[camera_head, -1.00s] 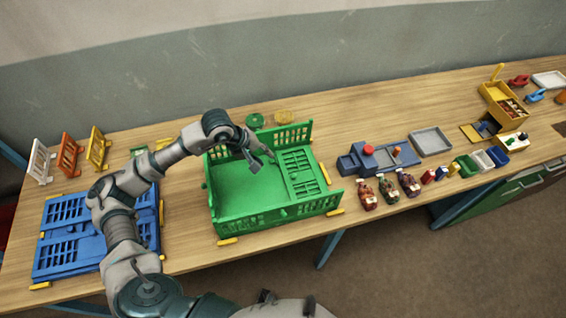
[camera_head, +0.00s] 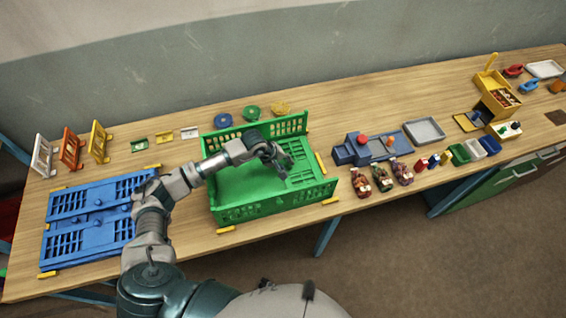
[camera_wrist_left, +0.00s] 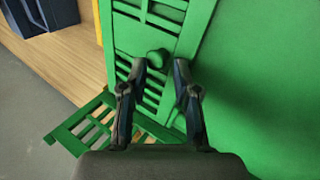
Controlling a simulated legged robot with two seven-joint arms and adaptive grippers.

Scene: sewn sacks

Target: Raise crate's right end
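The green crate (camera_head: 255,208) stands on the table in the middle of the head view. Its long far and near walls stand up. Its right end panel (camera_head: 304,171), slotted, lies folded down flat inside. My left gripper (camera_head: 284,164) is over this panel, pointing down. In the left wrist view the panel (camera_wrist_left: 165,13) carries a round green knob (camera_wrist_left: 158,57). The left gripper's two fingers (camera_wrist_left: 160,72) are apart, with the knob between and just beyond their tips. I cannot tell whether they touch it. My right gripper is not in view.
A flat folded blue crate (camera_head: 90,225) lies to the left. A blue tray with a red knob (camera_head: 370,148), a grey tray (camera_head: 424,132) and several small bottles (camera_head: 382,178) stand to the right. Yellow strips (camera_head: 320,162) lie around the green crate.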

